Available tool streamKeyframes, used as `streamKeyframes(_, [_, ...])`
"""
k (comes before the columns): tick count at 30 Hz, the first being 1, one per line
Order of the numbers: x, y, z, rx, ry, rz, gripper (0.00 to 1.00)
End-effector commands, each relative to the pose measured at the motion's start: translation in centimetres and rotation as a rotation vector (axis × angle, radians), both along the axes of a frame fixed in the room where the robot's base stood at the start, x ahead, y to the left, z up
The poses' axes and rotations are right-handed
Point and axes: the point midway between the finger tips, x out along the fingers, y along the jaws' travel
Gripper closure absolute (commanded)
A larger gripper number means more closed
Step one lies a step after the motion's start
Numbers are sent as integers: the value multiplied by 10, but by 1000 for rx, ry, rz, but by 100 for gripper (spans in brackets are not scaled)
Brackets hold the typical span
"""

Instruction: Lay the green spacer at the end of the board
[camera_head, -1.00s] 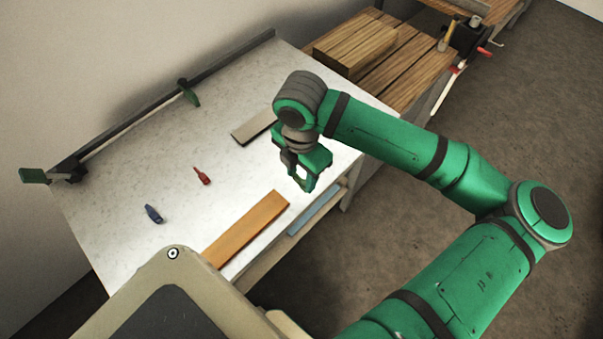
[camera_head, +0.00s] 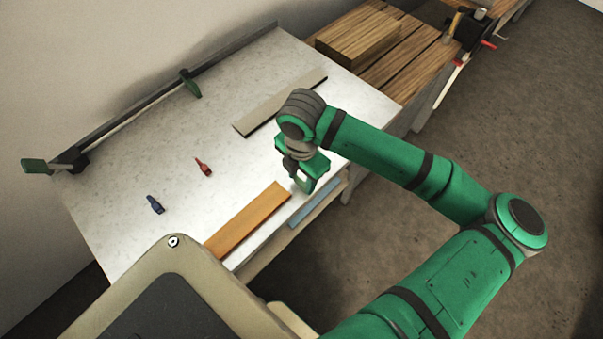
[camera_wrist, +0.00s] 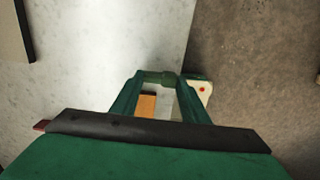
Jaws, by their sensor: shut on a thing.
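My gripper (camera_head: 304,187) is at the table's front edge, by the right end of the orange board (camera_head: 247,222). In the wrist view my gripper (camera_wrist: 160,82) is shut on the green spacer (camera_wrist: 159,76), a small dark green piece across the fingertips. The orange board also shows between the fingers in the wrist view (camera_wrist: 147,105). I cannot make out the spacer apart from the gripper in the head view. Whether it touches the table or board is unclear.
A long beige-grey strip (camera_head: 280,104) lies behind my gripper. A red piece (camera_head: 203,167) and a blue piece (camera_head: 155,204) lie on the white table (camera_head: 130,165). A bar clamp (camera_head: 130,120) runs along the back. A light blue strip (camera_head: 313,205) is below the front edge.

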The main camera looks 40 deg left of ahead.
Motion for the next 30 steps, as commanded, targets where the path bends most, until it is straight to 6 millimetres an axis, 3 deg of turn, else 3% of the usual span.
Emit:
streamKeyframes(14, [0,1,-5,0,-1,2,80])
streamKeyframes(15, [0,1,-5,0,-1,2,54])
streamKeyframes(18, [0,1,-5,0,-1,2,37])
streamKeyframes(30, [0,0,3,-1,-1,2,37])
